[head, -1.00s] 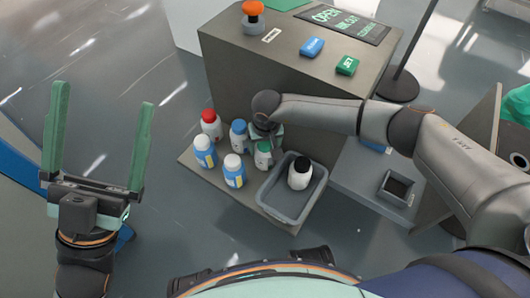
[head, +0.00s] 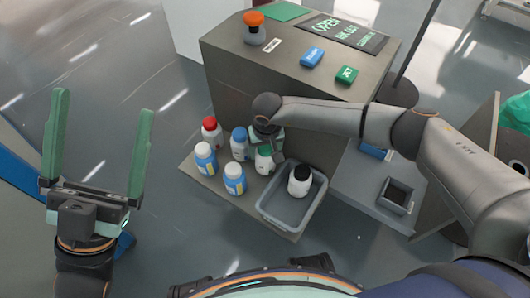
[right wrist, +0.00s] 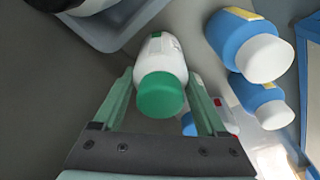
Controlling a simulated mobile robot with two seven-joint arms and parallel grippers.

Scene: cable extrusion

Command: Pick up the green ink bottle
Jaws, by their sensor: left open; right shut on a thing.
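The green ink bottle is white with a green cap. In the head view the green ink bottle (head: 264,161) stands on the low shelf, partly hidden by my right gripper (head: 266,146). In the right wrist view the bottle (right wrist: 160,75) sits between the two green fingers of my right gripper (right wrist: 164,105), cap towards the camera. My right gripper is shut on it. I cannot tell whether the bottle is clear of the shelf. My left gripper (head: 98,165) is open and empty, well to the left of the shelf.
A grey tray (head: 278,213) holding a black-capped bottle (head: 300,180) is just right. A machine box (head: 235,80) with blue and green buttons rises behind.

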